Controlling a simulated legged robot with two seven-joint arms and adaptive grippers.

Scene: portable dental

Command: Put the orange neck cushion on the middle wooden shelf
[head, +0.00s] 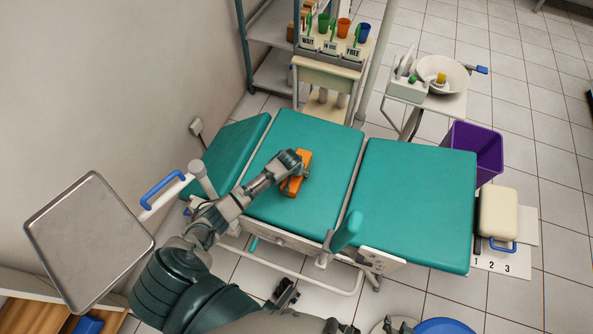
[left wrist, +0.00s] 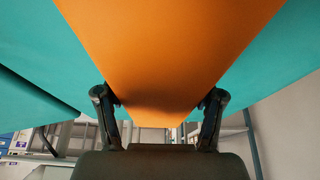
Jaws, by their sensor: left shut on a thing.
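The orange neck cushion (head: 297,184) lies on the teal middle pad of the dental couch (head: 262,199) in the head view. My left gripper (head: 299,170) is shut on it. In the left wrist view the cushion (left wrist: 168,50) fills the middle, with a finger of the left gripper (left wrist: 160,108) against each side. A dark gripper part, apparently my right gripper (head: 284,294), shows low in the head view; its jaw opening is unclear. Wooden shelving (head: 35,312) shows at the lower left, cut off by the frame. I cannot tell which shelf is the middle one.
A metal tray (head: 88,240) on an arm stands left of the couch. A cart (head: 328,75) with coloured cups and a grey rack (head: 272,72) stand behind it. A purple bin (head: 476,148) and a cream case (head: 498,212) are at the right. Tiled floor is open beyond.

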